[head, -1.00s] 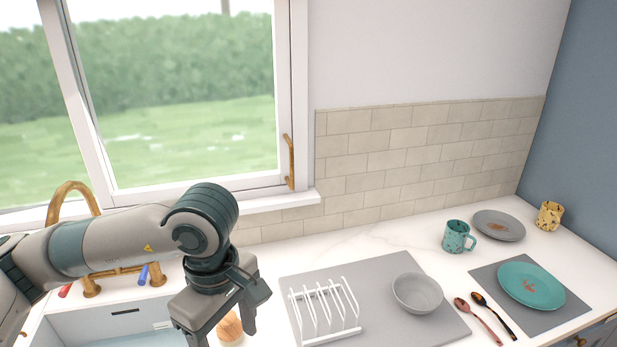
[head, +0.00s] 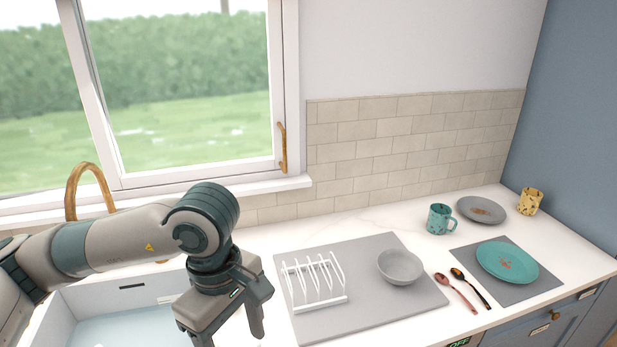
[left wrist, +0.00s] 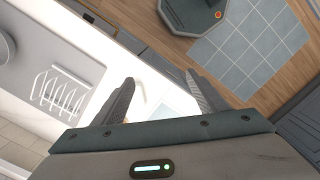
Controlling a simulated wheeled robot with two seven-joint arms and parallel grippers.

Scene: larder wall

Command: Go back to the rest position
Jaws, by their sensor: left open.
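My left gripper (head: 222,325) hangs at the lower left of the head view, in front of the counter and over the sink area. In the left wrist view its two fingers (left wrist: 158,95) are spread apart with nothing between them. My left arm comes in from the left edge, bent at the elbow, with the gripper pointing down. The fingertips are partly cut off by the bottom of the head view. My right gripper does not show in either view.
A grey mat (head: 375,318) holds a white rack (head: 318,303) and a grey bowl (head: 400,267). To the right are two spoons, a teal mug (head: 439,219), a grey plate (head: 482,210), a teal plate (head: 507,262) and a yellow cup (head: 529,201). The sink (head: 120,318) is at left.

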